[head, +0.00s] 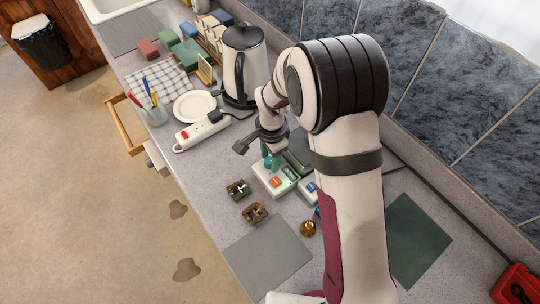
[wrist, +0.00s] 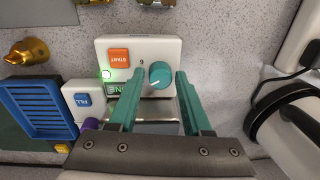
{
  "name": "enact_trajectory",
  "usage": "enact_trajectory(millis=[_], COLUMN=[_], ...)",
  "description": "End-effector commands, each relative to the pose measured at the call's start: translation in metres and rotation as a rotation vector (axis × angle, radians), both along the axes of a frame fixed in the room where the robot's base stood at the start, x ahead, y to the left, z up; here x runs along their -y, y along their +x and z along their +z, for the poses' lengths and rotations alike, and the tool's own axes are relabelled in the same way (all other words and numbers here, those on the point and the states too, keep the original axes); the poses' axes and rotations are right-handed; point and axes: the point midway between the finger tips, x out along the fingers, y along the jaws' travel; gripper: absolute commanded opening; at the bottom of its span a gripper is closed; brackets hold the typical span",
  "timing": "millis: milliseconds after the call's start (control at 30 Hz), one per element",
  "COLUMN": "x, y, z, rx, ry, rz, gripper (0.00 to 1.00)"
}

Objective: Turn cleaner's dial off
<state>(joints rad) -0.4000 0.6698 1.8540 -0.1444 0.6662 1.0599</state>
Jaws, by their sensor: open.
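The cleaner is a white box (wrist: 104,43) with an orange START button (wrist: 118,57), a round teal dial (wrist: 160,75), a green lit lamp and a small display partly hidden by a finger. A pale mark on the dial seems to point down-left in the wrist view. In the head view the cleaner (head: 262,184) stands on the counter below my arm. My gripper (wrist: 160,72) is open, its two teal fingers one on each side of the dial, with visible gaps. I cannot tell how high the tips are. It also shows above the cleaner in the head view (head: 271,162).
A white unit with a blue FILL button (wrist: 83,100) and a blue basket (wrist: 38,108) stand left of the cleaner in the wrist view. A brass bell-like piece (wrist: 27,50) is near. A kettle (head: 243,62) and power strip (head: 202,132) stand farther back.

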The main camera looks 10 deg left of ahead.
Motion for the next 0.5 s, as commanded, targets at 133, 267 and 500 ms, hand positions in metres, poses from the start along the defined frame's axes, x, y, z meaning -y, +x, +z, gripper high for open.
enact_trajectory(millis=[133, 267, 500], x=[0.0001, 0.0002, 0.0001], y=[-0.0001, 0.0000, 0.0000], z=[0.0003, 0.0004, 0.0006], rx=[0.000, 0.000, 0.000], ry=[0.000, 0.000, 0.000], rz=[0.000, 0.000, 0.000], gripper=[0.43, 0.20, 0.00])
